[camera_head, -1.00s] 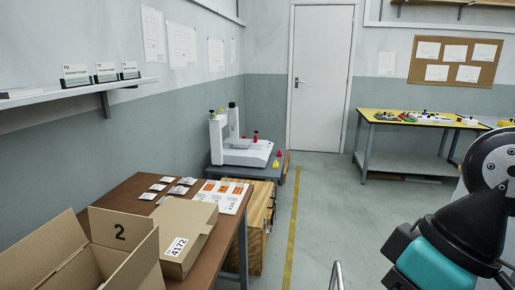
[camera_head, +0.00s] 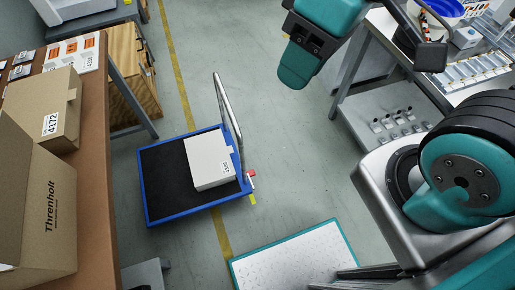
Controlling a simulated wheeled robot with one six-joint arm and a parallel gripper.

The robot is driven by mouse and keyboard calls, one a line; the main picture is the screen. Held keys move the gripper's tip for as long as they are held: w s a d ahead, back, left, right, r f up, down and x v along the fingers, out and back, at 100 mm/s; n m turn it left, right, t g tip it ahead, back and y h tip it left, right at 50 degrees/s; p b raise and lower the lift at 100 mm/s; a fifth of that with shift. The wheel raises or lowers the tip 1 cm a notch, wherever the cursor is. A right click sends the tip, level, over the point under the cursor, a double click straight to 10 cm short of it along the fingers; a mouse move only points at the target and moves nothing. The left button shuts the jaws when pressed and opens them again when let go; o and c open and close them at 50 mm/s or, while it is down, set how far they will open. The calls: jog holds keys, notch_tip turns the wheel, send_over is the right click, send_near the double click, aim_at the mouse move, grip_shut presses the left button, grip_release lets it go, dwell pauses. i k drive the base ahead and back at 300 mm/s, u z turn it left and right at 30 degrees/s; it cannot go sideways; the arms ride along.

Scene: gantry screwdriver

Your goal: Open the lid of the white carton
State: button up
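The white carton (camera_head: 207,163) stands on the dark deck of a blue-edged trolley (camera_head: 150,207). Its lid looks shut, and a small tab shows at its right edge. A printed label is on its front face. A teal part of my arm (camera_head: 300,68) hangs above and to the right of the trolley, apart from the carton.
The trolley's metal handle (camera_head: 228,110) rises right beside the carton. A brown table (camera_head: 95,160) with an open cardboard box (camera_head: 40,205) and a closed one labelled 4172 (camera_head: 45,112) stands left. A workbench is at upper right. Clear floor lies right of the trolley.

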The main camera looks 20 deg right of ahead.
aim_at(208, 153)
jog(key=z, duration=0.15)
jog(key=k, duration=0.3)
jog(key=z, duration=0.95)
jog(key=i, duration=0.9)
jog(key=u, duration=0.65)
